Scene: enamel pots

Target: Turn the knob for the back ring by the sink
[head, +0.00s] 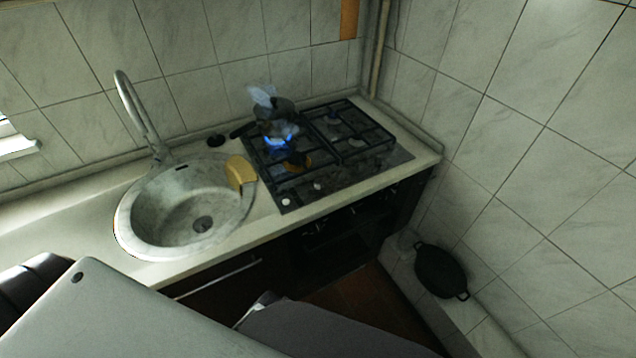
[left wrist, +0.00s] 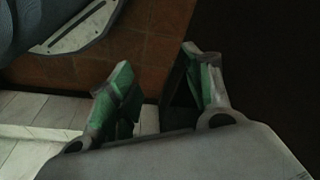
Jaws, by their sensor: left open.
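The gas hob (head: 352,168) is set in the worktop right of the sink. Its back ring by the sink shows a blue flame (head: 281,139), with a dark pan (head: 277,108) over or beside it. Small pale knobs show along the hob's front left edge, one near the corner (head: 285,201) and one to its right (head: 317,186); I cannot tell how they are turned. My left gripper (left wrist: 157,62) is open and empty in the left wrist view, its green-padded fingers over dark space and brown floor tiles, with no knob there. My right gripper is not in view.
A round sink (head: 135,235) with a tall tap (head: 135,105) stands left of the hob, a yellow sponge-like block (head: 240,171) on its rim. A dark lidded pot (head: 441,270) stands low by the right wall. My grey arm links fill the bottom left.

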